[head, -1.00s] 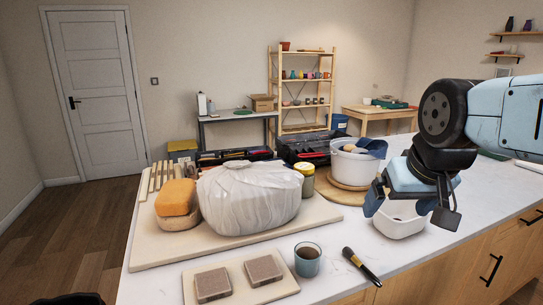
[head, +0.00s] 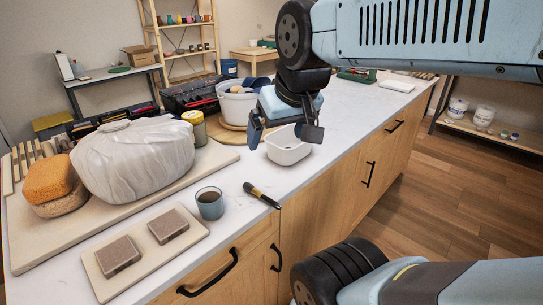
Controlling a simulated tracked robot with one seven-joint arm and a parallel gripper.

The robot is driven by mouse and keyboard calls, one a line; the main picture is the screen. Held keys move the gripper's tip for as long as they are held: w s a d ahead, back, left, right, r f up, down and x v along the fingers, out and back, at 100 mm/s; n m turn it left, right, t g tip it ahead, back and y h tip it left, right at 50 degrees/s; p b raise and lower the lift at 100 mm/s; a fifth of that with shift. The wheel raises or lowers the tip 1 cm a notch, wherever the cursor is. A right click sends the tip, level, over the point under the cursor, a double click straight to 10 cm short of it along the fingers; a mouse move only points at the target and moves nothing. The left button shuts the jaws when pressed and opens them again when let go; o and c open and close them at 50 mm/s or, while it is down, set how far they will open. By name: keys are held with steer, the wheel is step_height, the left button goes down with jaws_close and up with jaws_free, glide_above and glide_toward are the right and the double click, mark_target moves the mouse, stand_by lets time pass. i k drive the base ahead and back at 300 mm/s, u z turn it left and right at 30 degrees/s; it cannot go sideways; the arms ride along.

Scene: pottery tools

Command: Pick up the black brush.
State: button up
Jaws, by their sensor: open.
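The black brush (head: 261,195) lies flat on the white counter near its front edge, just right of a blue-grey cup. It has a dark handle and a lighter tan band near one end. My gripper (head: 283,146) hangs over the counter, behind and above the brush in the head view. The brush is in full view.
The cup (head: 210,203) holds dark liquid close to the brush. A white tub (head: 288,145) stands behind my gripper's fingers. A wrapped clay lump (head: 135,160), sponges (head: 50,181) and two blocks on a board (head: 108,272) fill the left. The right counter is mostly clear.

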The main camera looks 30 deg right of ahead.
mark_target(247, 187)
steer(key=z, duration=0.95)
steer(key=k, duration=1.2)
steer(key=u, duration=0.4)
